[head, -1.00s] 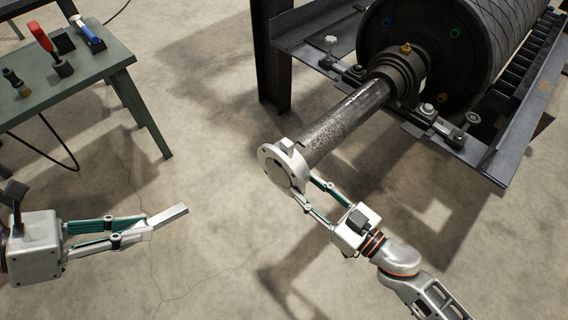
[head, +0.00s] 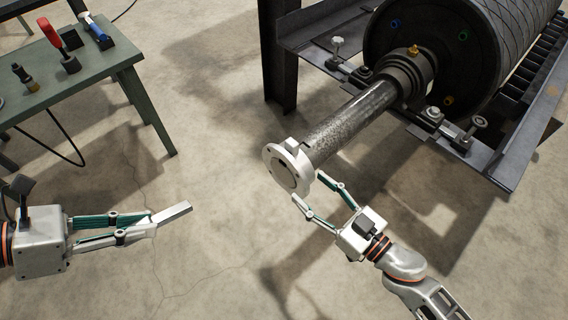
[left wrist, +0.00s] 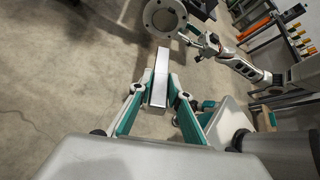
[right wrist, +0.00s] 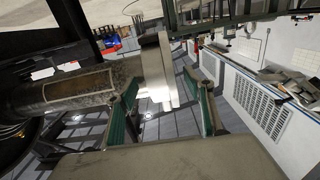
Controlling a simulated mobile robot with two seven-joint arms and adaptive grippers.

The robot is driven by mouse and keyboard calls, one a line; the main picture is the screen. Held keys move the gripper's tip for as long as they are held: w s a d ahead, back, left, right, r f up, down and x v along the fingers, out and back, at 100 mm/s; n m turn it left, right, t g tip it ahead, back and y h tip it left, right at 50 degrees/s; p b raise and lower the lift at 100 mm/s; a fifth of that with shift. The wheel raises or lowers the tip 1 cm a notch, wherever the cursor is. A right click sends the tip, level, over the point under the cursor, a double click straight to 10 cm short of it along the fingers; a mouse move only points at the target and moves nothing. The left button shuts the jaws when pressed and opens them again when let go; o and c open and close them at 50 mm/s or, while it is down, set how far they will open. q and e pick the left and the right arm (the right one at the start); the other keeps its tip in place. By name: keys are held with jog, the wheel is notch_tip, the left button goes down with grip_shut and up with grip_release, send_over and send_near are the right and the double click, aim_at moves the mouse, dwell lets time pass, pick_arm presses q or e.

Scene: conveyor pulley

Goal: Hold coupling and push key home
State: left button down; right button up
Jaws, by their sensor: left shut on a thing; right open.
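The coupling (head: 288,168), a pale flanged disc, sits on the end of the grey roller shaft (head: 350,120). A notch shows at the top of its hub. My right gripper (head: 308,189) is open at the coupling's lower right edge. In the right wrist view the coupling (right wrist: 157,75) shows between the spread fingers; contact is unclear. My left gripper (head: 154,224) is shut on the key (head: 173,214), a plain silver bar, held clear to the left of the coupling. In the left wrist view the key (left wrist: 160,78) points towards the coupling (left wrist: 165,17).
A green bench (head: 125,62) with a red-handled tool (head: 58,45) and other tools stands at upper left. The conveyor drum (head: 440,50) and its steel frame (head: 510,155) fill the upper right. The floor between my grippers is clear.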

jog(key=shift+v, duration=2.2)
jog(key=shift+r, duration=0.1)
jog(key=c, duration=0.5)
send_near(297, 147)
jog(key=x, duration=1.1)
jog(key=shift+w+a, duration=0.2)
jog(key=shift+c, duration=0.4)
jog(key=c, duration=0.8)
jog(key=shift+o, duration=0.4)
